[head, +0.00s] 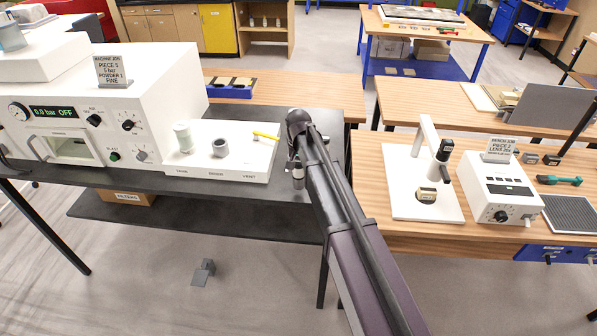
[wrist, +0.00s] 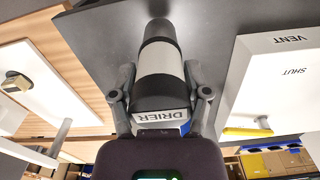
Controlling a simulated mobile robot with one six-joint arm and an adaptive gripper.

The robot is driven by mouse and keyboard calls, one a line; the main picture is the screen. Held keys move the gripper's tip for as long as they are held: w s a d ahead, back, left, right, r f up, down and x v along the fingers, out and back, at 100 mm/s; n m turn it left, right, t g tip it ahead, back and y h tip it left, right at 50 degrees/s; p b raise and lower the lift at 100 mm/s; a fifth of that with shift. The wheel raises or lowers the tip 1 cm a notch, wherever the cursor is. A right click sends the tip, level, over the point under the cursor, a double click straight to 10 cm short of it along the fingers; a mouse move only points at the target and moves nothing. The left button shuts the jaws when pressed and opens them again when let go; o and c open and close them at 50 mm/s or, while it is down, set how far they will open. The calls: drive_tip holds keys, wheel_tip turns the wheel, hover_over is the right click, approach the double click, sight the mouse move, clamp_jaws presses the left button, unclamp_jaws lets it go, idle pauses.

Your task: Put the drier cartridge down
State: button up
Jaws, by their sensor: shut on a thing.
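The drier cartridge (wrist: 160,70) is a dark cylinder with a white band and a "DRIER" label. My gripper (wrist: 158,73) is shut on it, with one finger on each side, in the wrist view. In the head view my gripper (head: 298,162) hangs over the right end of the dark bench (head: 330,110), right of the white plumbing panel (head: 215,173). A grey round socket (head: 220,147) stands above the panel's "DRIER" label.
A yellow vent lever (head: 265,135) and a pale tank cylinder (head: 182,137) are on the panel. The white blast cabinet (head: 110,100) stands at left. A wooden bench (head: 430,235) with a microscope stand (head: 430,185) is at right. Bare dark bench lies behind my gripper.

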drive_tip(key=shift+w, duration=1)
drive_tip(key=shift+f, duration=0.1)
drive_tip(key=shift+w, duration=0.6)
drive_tip(key=shift+f+b, duration=1.8)
drive_tip(key=shift+b, duration=0.1)
drive_tip(key=shift+f, duration=0.15)
drive_tip(key=o, duration=1.3)
drive_tip(key=shift+r, duration=0.2)
wheel_tip(320, 180, up, 12)
drive_tip(key=p, duration=1.2)
